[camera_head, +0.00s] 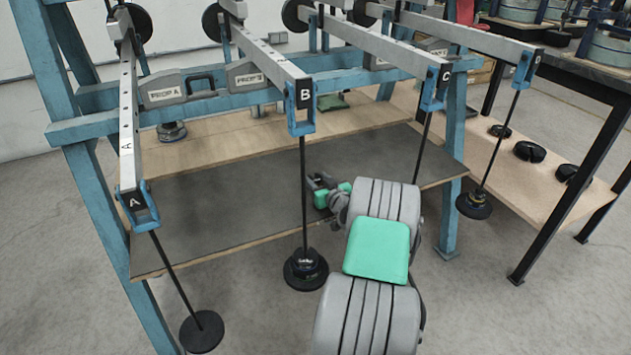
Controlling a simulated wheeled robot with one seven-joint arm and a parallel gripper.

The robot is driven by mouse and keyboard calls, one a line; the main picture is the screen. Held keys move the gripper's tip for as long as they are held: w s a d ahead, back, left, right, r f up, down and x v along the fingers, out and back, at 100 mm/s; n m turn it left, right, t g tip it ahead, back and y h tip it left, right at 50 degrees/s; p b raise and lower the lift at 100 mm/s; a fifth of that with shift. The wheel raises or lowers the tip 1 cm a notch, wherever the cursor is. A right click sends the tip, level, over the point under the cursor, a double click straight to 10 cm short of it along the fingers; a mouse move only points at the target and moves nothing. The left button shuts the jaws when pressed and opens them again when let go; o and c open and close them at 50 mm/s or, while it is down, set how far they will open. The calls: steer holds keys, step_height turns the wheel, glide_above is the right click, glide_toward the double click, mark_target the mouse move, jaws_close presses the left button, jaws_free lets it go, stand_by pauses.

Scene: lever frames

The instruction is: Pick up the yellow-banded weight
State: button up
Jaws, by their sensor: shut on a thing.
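My gripper (319,184) is over the grey shelf board, past the green and grey links of my arm, which partly hide it. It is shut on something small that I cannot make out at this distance. No yellow band shows clearly anywhere in view, so I cannot tell which weight is the yellow-banded one. Dark disc weights hang on rods from the levers: one under lever A (202,332), a stack under lever B (305,270) and another at the right (473,205). My arm hides the lower end of the rod under lever C (435,85).
The blue frame (90,200) carries the long levers, with lever rods hanging left and right of my gripper. Props A (180,92) and B (250,77) sit on its rail. Dark weights (530,151) lie on the right bench's lower shelf (545,185). The grey board (220,205) is largely clear.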

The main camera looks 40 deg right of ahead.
step_height(320, 180, up, 4)
steer(key=shift+r+p, duration=0.15)
steer(key=shift+p, duration=1.05)
steer(key=s+a+r+p, duration=0.6)
steer(key=s+a+r, duration=0.1)
steer(key=a+r, duration=0.4)
steer(key=shift+s+a+r+p, duration=0.15)
steer(key=shift+a+r+p, duration=0.15)
steer(key=shift+a+r, duration=0.15)
